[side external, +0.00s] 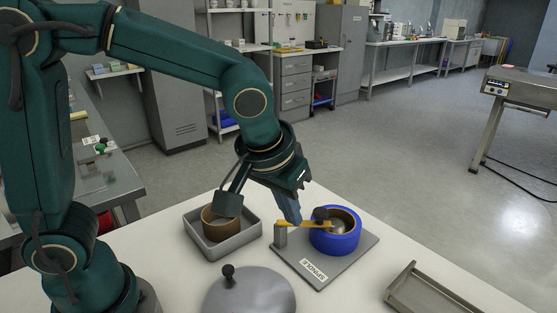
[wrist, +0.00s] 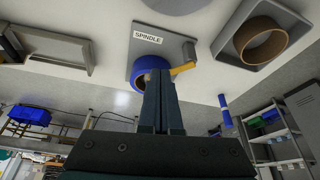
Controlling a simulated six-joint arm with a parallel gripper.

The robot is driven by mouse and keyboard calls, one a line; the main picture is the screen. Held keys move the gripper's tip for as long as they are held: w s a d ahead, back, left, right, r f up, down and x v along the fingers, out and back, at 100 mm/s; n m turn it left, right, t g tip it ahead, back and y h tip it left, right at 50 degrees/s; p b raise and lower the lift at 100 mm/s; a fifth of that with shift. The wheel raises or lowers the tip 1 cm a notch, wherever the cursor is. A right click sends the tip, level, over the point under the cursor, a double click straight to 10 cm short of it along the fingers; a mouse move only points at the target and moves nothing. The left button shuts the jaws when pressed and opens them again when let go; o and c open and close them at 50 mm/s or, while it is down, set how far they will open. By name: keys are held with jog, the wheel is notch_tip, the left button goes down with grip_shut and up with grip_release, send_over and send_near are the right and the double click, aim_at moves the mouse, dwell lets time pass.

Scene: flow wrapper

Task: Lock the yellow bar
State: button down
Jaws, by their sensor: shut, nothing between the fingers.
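The yellow bar (side external: 306,223) runs from a short grey post (side external: 280,237) across to the blue roll (side external: 336,240), with its far end over the roll's open core. A dark knob (side external: 320,213) shows at that end. The roll sits on a grey plate labelled SPINDLE (side external: 330,268). My gripper (side external: 293,219) is shut and empty, pointing down, its fingertips close by the bar between post and roll. In the wrist view, the fingers (wrist: 161,76) hide part of the bar (wrist: 183,69) and the roll (wrist: 149,65). I cannot tell whether they touch the bar.
A grey tray (side external: 254,238) holding a brown ring (side external: 212,228) stands left of the plate. A round grey lid with a black knob (side external: 249,295) lies in front. An empty metal tray (side external: 432,298) is at the front right. White tabletop lies clear between them.

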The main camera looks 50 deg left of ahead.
aim_at(315, 217)
jog(key=w+a+f, duration=0.1)
jog(key=w+f, duration=0.3)
jog(key=w, duration=0.1)
jog(key=shift+w, duration=0.3)
jog(key=shift+a+f, duration=0.1)
jog(key=shift+w+a, duration=0.3)
jog(key=shift+w, duration=0.4)
jog(key=shift+s, duration=0.1)
